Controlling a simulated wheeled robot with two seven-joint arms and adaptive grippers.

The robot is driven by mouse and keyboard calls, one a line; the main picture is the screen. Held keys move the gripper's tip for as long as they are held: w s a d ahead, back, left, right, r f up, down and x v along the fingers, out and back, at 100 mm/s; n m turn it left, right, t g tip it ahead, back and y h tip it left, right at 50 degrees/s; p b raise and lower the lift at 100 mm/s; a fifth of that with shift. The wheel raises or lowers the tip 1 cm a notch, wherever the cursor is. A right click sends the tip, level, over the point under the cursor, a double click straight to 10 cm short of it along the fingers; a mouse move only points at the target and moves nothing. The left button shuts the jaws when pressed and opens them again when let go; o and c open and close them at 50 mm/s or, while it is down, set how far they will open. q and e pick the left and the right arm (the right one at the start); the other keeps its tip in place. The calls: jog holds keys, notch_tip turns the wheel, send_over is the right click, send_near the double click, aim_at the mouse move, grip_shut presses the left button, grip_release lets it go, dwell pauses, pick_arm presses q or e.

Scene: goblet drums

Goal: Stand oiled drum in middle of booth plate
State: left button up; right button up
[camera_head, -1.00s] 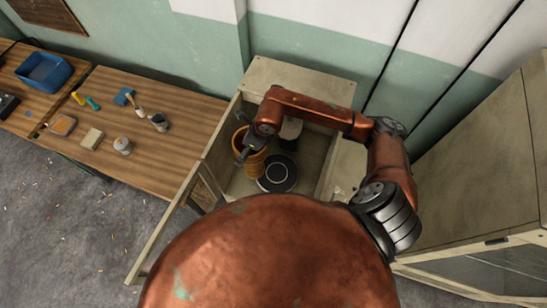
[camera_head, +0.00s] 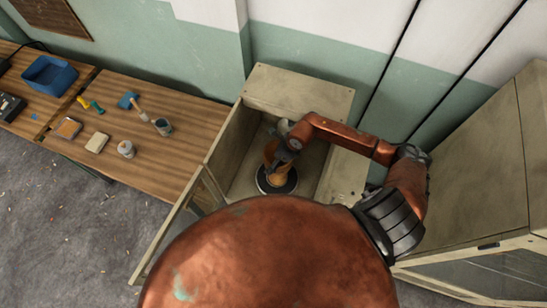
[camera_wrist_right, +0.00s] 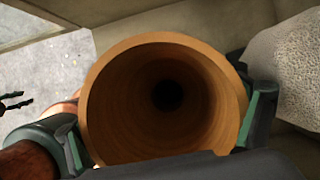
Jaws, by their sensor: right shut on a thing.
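The orange-brown drum (camera_head: 270,152) is held by my right gripper (camera_head: 284,158) inside the open booth. The drum is over the round dark plate (camera_head: 262,188) with a pale ring. Whether its foot touches the plate is hidden. In the right wrist view the drum (camera_wrist_right: 115,75) shows its open mouth and hollow inside, with the fingers of my right gripper (camera_wrist_right: 165,135) on either side. My left gripper does not show in the head view. Dark prongs at the left edge of the wrist view may be its fingers, too small to tell.
The booth's pale walls (camera_head: 230,140) surround the plate closely. A whitish object (camera_head: 285,126) stands behind the drum, and a rough pale surface (camera_wrist_right: 300,70) is close right in the wrist view.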

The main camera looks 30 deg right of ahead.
jog(key=shift+w+f, duration=0.1)
jog(key=shift+f, duration=0.05)
jog(key=o, duration=1.9)
jog(key=shift+f, duration=0.15)
jog(key=shift+o, duration=0.2)
jog(key=b+v, duration=0.1)
jog(key=v, duration=1.1)
